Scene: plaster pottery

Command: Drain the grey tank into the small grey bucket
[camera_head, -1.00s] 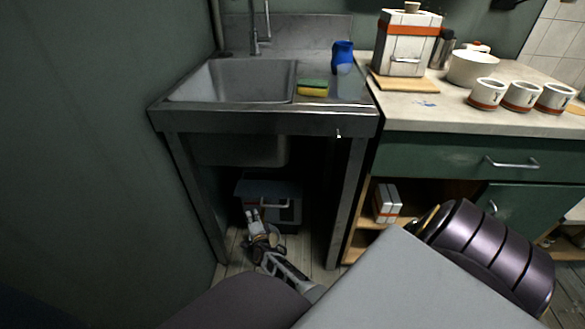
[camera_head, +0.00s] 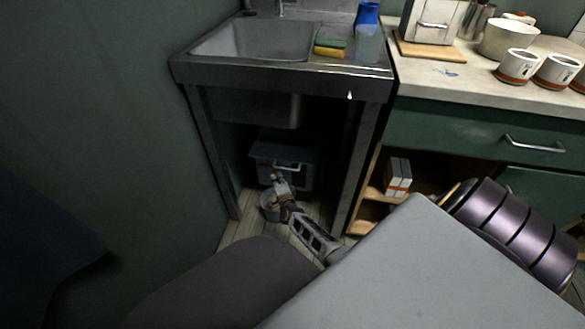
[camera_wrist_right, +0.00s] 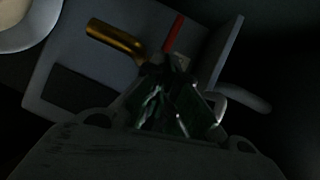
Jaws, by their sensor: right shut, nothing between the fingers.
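The grey tank (camera_head: 268,153) stands on the floor under the sink, with a lid and a front handle. The small grey bucket (camera_head: 269,207) stands on the floor in front of it, partly hidden by my right gripper (camera_head: 279,184). In the wrist view the tank (camera_wrist_right: 68,62) has a brass spout (camera_wrist_right: 113,38) and a red lever (camera_wrist_right: 173,36). Part of the bucket (camera_wrist_right: 28,28) shows at the upper left. My right gripper (camera_wrist_right: 175,75) is shut and empty, its fingertips close to the lever's base; whether they touch is unclear. My left gripper is out of view.
The sink (camera_head: 350,77) and its metal legs frame the tank from above and both sides. A wall (camera_head: 110,120) is close on the left. A shelf (camera_head: 370,195) with a white box (camera_head: 397,178) stands to the right. Floor space under the sink is narrow.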

